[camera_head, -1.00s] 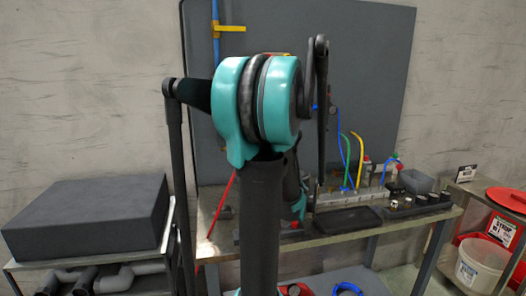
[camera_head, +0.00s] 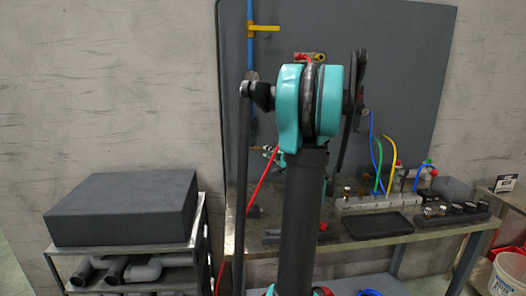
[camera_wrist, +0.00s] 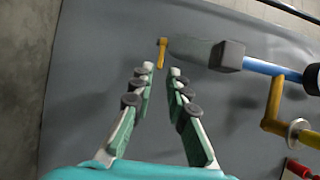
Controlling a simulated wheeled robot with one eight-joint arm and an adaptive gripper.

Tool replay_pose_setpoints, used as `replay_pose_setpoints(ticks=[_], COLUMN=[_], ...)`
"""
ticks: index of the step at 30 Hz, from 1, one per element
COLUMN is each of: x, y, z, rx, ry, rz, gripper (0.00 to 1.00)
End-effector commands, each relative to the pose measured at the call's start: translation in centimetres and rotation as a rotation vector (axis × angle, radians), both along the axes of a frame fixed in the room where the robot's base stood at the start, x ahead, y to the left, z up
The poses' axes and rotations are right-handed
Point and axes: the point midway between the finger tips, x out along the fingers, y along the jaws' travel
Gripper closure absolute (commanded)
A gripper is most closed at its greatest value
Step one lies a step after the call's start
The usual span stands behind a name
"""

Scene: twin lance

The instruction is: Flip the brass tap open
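My gripper (camera_wrist: 161,70) is open and empty. Its fingertips straddle the line of the lever, and the lever appears just beyond the gap; I cannot tell whether they touch. In the head view, the brass piece (camera_head: 262,149) shows small at the pipe's lower end, with my gripper (camera_head: 273,157) beside it, partly hidden behind my arm.
A larger yellow handle (camera_head: 263,28) crosses the blue pipe (camera_head: 250,65) on the grey panel (camera_head: 410,60). A red-and-brass fitting (camera_head: 310,57) sits right of it. The bench (camera_head: 385,238) holds a manifold with coloured hoses (camera_head: 380,200). A cart with a dark block (camera_head: 125,205) stands left.

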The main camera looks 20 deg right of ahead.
Motion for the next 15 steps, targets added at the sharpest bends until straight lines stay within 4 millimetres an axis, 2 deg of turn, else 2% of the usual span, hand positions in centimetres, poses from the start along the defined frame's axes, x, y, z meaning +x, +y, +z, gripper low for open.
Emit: replay_pose_setpoints(ticks=[1,6,15], x=[0.9,3.1,4.4], y=[0.3,0.9,1.1], z=[0.0,0.0,0.0], rx=[0.0,0.0,0.0], ry=[0.0,0.0,0.0], rz=[0.003,0.002,0.0], gripper=[0.84,0.84,0.84])
